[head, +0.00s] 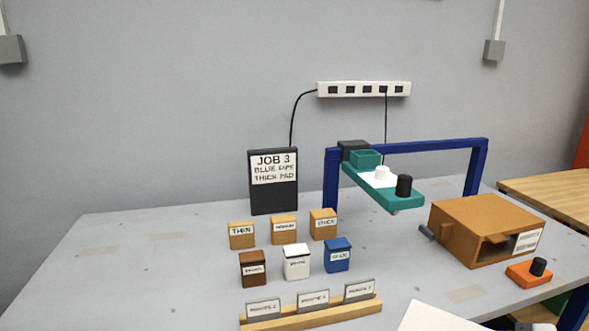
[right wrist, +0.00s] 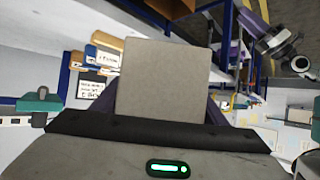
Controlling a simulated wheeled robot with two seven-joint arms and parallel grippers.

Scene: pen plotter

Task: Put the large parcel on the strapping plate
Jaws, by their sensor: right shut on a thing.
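In the right wrist view my right gripper (right wrist: 162,106) is shut on a pale grey block (right wrist: 162,70) with a square face. The block hides most of what lies between the fingers. I cannot tell whether it is the large parcel. A white flat surface (head: 436,318) shows at the bottom edge of the head view, cut off by the frame; it may be the same block. No plate can be clearly told as the strapping plate. My left gripper is not in view.
A blue gantry (head: 481,165) with a teal carriage (head: 400,196) stands at the back of the grey table (head: 110,270). A brown box (head: 470,222) and an orange unit (head: 528,275) are right. Small labelled boxes (head: 297,262) and a wooden rack (head: 312,315) fill the middle. The left is clear.

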